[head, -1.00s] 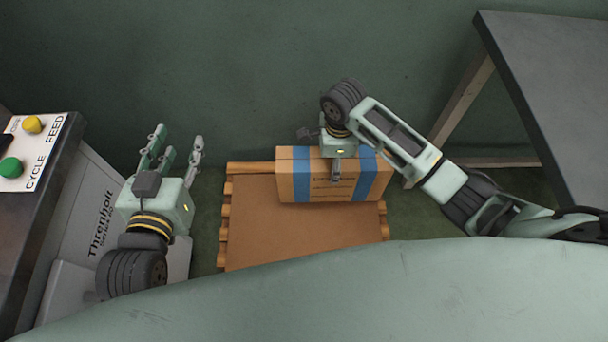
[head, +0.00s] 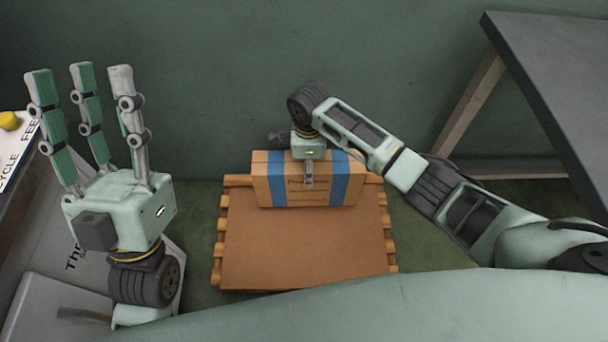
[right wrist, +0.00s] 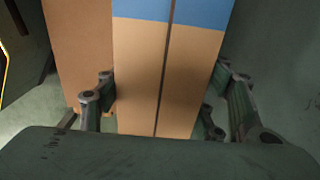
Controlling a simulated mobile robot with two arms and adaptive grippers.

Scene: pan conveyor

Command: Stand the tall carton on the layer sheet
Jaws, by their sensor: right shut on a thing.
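The carton (head: 312,192) is a brown box with two blue bands, at the far edge of the brown layer sheet (head: 300,247) in the head view. My right gripper (head: 308,180) is shut on the carton from above, with a finger against its near face. In the right wrist view the carton (right wrist: 150,80) lies between the fingers of my right gripper (right wrist: 155,105). Whether the carton's underside touches the sheet cannot be told. My left gripper (head: 95,125) is open and empty at the left, its fingers spread and pointing up.
The layer sheet lies on a wooden pallet (head: 218,250) on the floor. A grey table (head: 560,90) stands at the right. A machine panel with a yellow button (head: 9,121) is at the left. A green wall (head: 230,80) is behind the pallet. The near sheet area is bare.

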